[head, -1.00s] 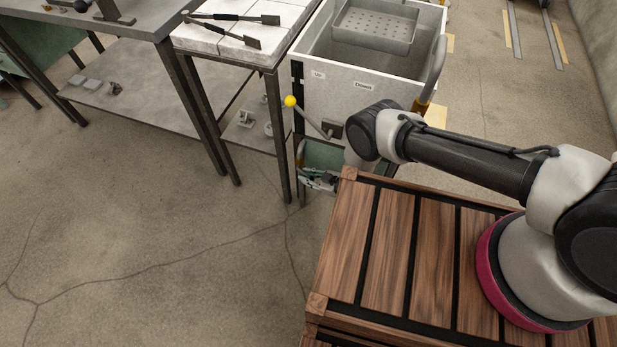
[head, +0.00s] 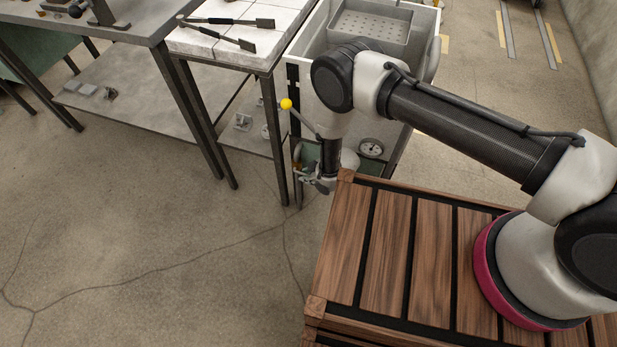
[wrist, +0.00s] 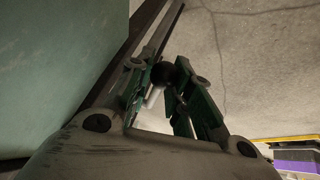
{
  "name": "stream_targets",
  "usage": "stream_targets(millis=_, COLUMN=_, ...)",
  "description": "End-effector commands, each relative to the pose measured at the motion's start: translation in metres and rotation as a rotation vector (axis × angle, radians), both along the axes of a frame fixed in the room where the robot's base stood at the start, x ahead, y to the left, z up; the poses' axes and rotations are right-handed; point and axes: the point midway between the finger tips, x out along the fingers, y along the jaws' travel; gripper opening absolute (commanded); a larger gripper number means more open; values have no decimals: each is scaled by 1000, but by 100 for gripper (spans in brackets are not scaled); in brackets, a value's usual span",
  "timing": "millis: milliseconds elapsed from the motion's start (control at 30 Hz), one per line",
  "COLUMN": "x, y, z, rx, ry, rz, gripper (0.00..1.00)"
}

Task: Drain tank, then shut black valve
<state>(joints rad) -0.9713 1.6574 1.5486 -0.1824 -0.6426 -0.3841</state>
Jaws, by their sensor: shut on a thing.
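The grey tank (head: 316,38) stands behind my wooden-topped base, with a perforated basket inside its top. A lever with a yellow ball knob (head: 286,104) sticks out at its left front. My gripper (head: 318,185) is low below the tank's front, beside the frame legs, partly hidden by my own arm. In the wrist view my gripper (wrist: 172,76) has its fingers closed around a dark round knob (wrist: 163,73), which looks like the black valve's handle. The valve body and any flow from the tank are not visible.
A round gauge (head: 371,148) sits under the tank. A grey workbench (head: 120,35) with a lower shelf stands further left. The concrete floor at front left is clear.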

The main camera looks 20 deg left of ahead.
Motion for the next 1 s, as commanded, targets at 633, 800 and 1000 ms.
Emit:
stream_targets(millis=633, x=-1, y=0, z=5, rx=-87, ry=7, rz=1, gripper=0)
stream_targets(millis=800, x=0, y=0, z=5, rx=-86, ry=6, rz=1, gripper=35)
stream_targets(millis=1000, x=0, y=0, z=5, rx=-84, ry=7, rz=1, gripper=35)
